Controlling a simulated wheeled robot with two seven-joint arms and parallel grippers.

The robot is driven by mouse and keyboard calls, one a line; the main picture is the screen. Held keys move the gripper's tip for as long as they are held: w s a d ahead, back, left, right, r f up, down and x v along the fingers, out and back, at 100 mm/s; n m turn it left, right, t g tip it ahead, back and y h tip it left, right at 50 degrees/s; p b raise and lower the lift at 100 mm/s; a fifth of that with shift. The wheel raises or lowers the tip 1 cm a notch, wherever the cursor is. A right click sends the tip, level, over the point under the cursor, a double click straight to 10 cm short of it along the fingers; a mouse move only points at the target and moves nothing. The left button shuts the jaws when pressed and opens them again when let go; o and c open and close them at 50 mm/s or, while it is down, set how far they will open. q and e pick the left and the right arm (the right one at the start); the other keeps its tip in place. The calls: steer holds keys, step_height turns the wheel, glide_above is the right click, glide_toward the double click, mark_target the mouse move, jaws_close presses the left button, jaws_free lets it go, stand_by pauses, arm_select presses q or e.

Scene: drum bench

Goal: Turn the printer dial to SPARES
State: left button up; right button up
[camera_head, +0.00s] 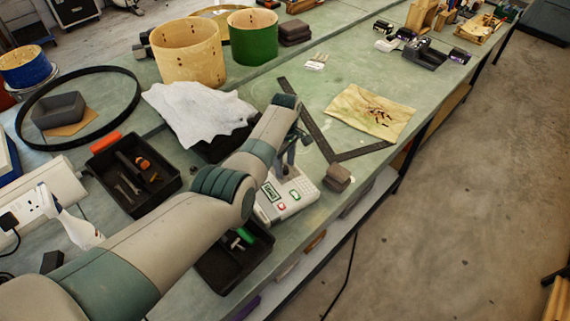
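The printer (295,206) is a small pale box with a green-framed display and green and red buttons. It sits on the green bench near the front edge. My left arm reaches in from the lower left and covers the printer's left and back parts. My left gripper (288,162) points down at the back of the printer, close above it or touching; I cannot tell which. Its fingers are small, dark and partly hidden by the arm, so their opening is unclear. The dial and its SPARES mark cannot be made out. My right gripper is out of view.
A brown block (338,177) stands just right of the printer. A dark metal square (318,140) lies behind it. A black tray (225,268) with small parts is in front-left. A grey cloth (195,112) and another black tray (140,183) lie left. The bench behind is partly clear.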

mark_target(285, 167)
arm_select(q)
steer(key=shift+r, duration=0.1)
steer(key=shift+r+b, duration=0.35)
steer(key=shift+r, duration=0.45)
step_height(285, 167, up, 16)
steer(key=b, duration=0.2)
steer(key=shift+f, duration=0.2)
